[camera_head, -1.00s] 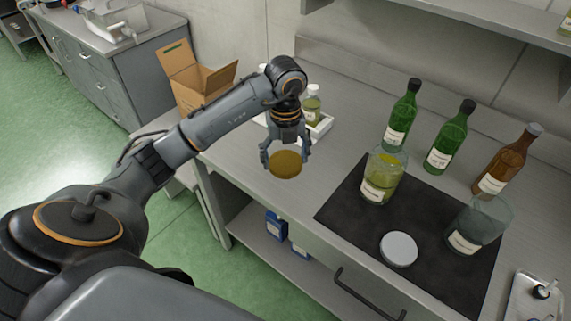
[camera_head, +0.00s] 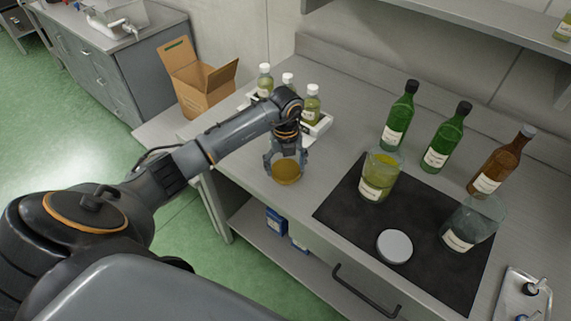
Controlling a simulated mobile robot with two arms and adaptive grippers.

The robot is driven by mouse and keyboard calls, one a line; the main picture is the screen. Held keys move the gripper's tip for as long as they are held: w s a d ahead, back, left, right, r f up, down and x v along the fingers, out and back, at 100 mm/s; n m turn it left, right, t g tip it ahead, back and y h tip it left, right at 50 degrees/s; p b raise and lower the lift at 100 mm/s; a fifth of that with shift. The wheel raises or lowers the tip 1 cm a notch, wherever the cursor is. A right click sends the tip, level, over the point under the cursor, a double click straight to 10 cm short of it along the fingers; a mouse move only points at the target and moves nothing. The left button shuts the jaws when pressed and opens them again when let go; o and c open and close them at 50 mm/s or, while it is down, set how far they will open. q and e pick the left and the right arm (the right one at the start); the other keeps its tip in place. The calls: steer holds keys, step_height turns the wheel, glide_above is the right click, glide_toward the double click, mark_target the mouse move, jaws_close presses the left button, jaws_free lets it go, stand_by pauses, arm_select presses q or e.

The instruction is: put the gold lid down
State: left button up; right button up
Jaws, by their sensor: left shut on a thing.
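The gold lid (camera_head: 286,173) is a round, flat disc between the fingers of my left gripper (camera_head: 285,160). The gripper is shut on it and points down at the left part of the metal worktop (camera_head: 262,205), near its front edge. I cannot tell whether the lid touches the worktop. My right gripper is not in view.
Green bottles (camera_head: 399,116) and a brown bottle (camera_head: 495,168) stand behind. A white tray (camera_head: 322,126) holds small bottles.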

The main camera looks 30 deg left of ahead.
mark_target(286, 169)
arm_select(q)
steer(key=o, duration=1.3)
steer(key=shift+f, duration=0.15)
steer(key=shift+r, duration=0.2)
step_height(286, 169, up, 12)
steer(key=b, duration=0.3)
